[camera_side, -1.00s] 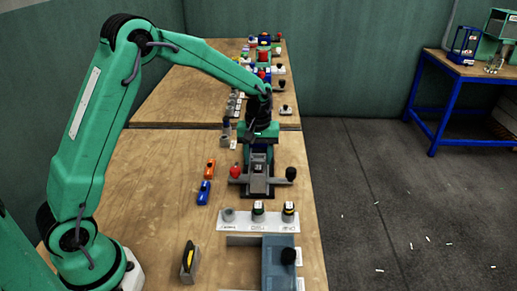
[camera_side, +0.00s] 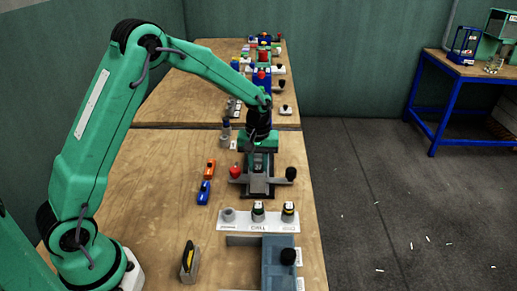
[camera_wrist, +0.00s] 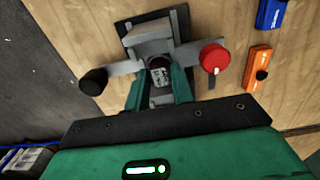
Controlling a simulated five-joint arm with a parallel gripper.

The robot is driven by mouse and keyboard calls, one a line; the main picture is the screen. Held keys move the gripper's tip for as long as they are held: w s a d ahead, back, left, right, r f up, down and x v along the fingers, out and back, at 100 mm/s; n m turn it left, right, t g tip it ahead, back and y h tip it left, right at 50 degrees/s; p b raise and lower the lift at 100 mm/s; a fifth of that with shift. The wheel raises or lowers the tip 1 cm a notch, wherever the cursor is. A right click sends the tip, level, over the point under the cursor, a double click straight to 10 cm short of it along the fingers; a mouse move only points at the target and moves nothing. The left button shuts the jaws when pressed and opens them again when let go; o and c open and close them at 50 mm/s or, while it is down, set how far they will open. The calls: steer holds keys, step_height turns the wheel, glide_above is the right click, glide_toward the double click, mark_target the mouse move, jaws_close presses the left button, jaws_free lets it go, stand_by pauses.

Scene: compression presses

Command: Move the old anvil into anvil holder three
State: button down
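The press (camera_side: 262,187) stands on the near bench with a red knob on its left and a black knob on its right. In the wrist view, a small dark cylinder with a pale label, apparently the old anvil (camera_wrist: 160,74), sits in the press (camera_wrist: 151,44). My gripper (camera_wrist: 159,84) is open, with a green finger on each side of the cylinder; contact is not clear. In the side view my gripper (camera_side: 258,158) is low over the press and hides the anvil. A white holder plate (camera_side: 258,228) nearer the camera carries three round holders. The middle and right ones have dark-topped pieces; the left is plain grey.
An orange block (camera_side: 210,169) and a blue block (camera_side: 203,193) lie left of the press. A grey-blue fixture (camera_side: 279,262) with a black knob stands in front of the plate. A black-and-yellow item (camera_side: 188,262) stands at left. The bench's left middle is clear.

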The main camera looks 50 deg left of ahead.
mark_target(258, 167)
steer(key=shift+r, duration=1.7)
stand_by(1.0)
steer(key=shift+r, duration=1.85)
steer(key=s+d, duration=0.4)
steer(key=s, duration=1.1)
steer(key=shift+d+f, duration=0.1)
steer(key=shift+w+f, duration=0.1)
steer(key=shift+f, duration=2.65)
